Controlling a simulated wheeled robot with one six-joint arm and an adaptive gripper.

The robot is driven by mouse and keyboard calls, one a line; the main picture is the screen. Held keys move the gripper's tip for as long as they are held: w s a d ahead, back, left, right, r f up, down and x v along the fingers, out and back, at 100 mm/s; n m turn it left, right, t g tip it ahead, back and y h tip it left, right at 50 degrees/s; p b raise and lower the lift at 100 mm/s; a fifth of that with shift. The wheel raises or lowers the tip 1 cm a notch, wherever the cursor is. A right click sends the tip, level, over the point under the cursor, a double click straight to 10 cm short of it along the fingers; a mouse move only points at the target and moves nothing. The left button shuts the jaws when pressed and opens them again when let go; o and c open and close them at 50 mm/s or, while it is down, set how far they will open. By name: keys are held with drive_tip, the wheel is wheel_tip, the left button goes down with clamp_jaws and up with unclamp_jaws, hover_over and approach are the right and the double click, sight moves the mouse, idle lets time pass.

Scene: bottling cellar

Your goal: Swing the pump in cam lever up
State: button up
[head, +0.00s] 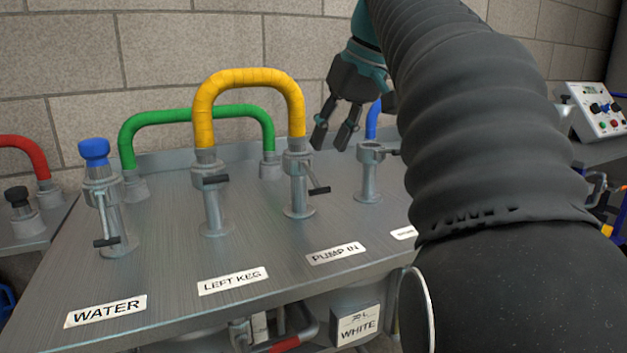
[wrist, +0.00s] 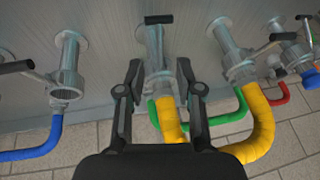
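The PUMP IN coupling (head: 297,163) stands on the steel panel behind its PUMP IN label (head: 335,253), with the yellow hose (head: 250,77) plugged into its top. Its cam lever (head: 319,190) hangs down from the collar, with a black crossbar handle at its end. In the wrist view this lever handle (wrist: 158,19) lies ahead of my fingers, beyond the collar. My gripper (head: 333,138) is open and empty, above and to the right of the coupling in the head view. In the wrist view its fingers (wrist: 159,75) frame the coupling and hose, apparently without touching.
The LEFT KEG coupling (head: 211,185) holds the yellow hose's other end. The WATER coupling (head: 106,200) has a blue cap. An open-topped coupling (head: 370,165) stands to the right. A green hose (head: 160,117) arches behind. A control box (head: 592,110) sits far right.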

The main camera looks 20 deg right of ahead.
sight(314, 177)
drive_tip(key=b+x, duration=0.1)
drive_tip(key=x, duration=0.7)
drive_tip(key=shift+f+b, duration=0.1)
drive_tip(key=shift+b, duration=0.25)
clamp_jaws()
